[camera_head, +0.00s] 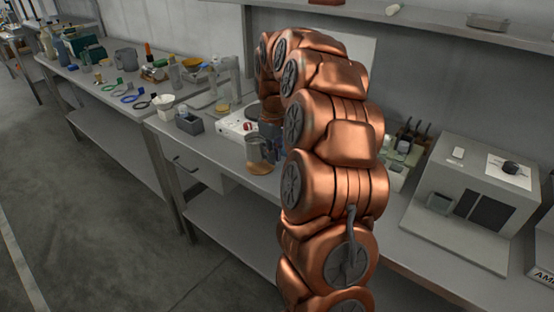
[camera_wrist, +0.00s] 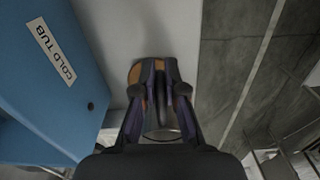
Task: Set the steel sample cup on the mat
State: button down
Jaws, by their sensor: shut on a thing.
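My gripper (camera_wrist: 157,68) is shut in the wrist view, its fingertips close together over the pale bench top. A thin curved rim shows between its fingers, but I cannot make out what the held thing is. A tan-orange round patch shows beside the fingertips, partly hidden by them. In the head view my arm hides most of the gripper. I cannot pick out the steel sample cup or the mat for sure.
A blue tub (camera_wrist: 50,75) labelled COLD TUB stands left of my gripper in the wrist view. The bench's front edge and the floor (camera_wrist: 230,60) lie to the right. A grey instrument (camera_head: 470,195) stands right of my arm. A cluttered side bench (camera_head: 100,85) is at left.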

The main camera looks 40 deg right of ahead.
jog(key=shift+w+d, duration=0.3)
jog(key=shift+d, duration=0.55)
jog(key=shift+f+p, duration=0.6)
jog(key=shift+f, duration=1.25)
jog(key=shift+f, duration=0.15)
jog(key=c, duration=1.2)
grip_release()
jog(key=shift+r+b, duration=0.8)
jog(key=shift+r, duration=5.35)
jog(key=shift+a, duration=0.1)
